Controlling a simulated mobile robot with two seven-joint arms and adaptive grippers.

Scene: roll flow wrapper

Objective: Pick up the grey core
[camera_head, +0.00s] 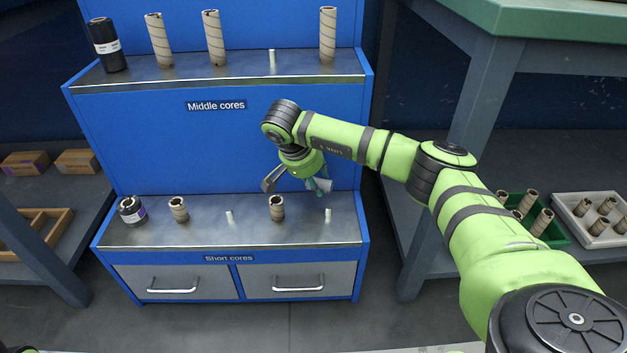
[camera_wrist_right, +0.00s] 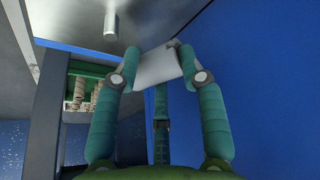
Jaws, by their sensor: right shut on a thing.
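My right gripper (camera_head: 322,188) hangs in front of the blue back panel, above the right end of the short-cores shelf. Its teal fingers also show in the right wrist view (camera_wrist_right: 153,62), shut on a light grey piece that looks like the grey core (camera_wrist_right: 157,67). The core spans the space between the fingertips. In the head view the core (camera_head: 319,184) is small and partly hidden by the fingers. A bare white peg (camera_head: 327,215) stands on the shelf below the gripper. My left gripper is not in view.
The short-cores shelf (camera_head: 190,236) also bears a dark roll (camera_head: 132,210), two brown cores (camera_head: 178,209) (camera_head: 276,207) and another bare peg (camera_head: 229,217). Taller cores stand on the middle-cores shelf (camera_head: 240,80). A table at right has a green bin (camera_head: 553,234) and a white tray (camera_head: 590,237).

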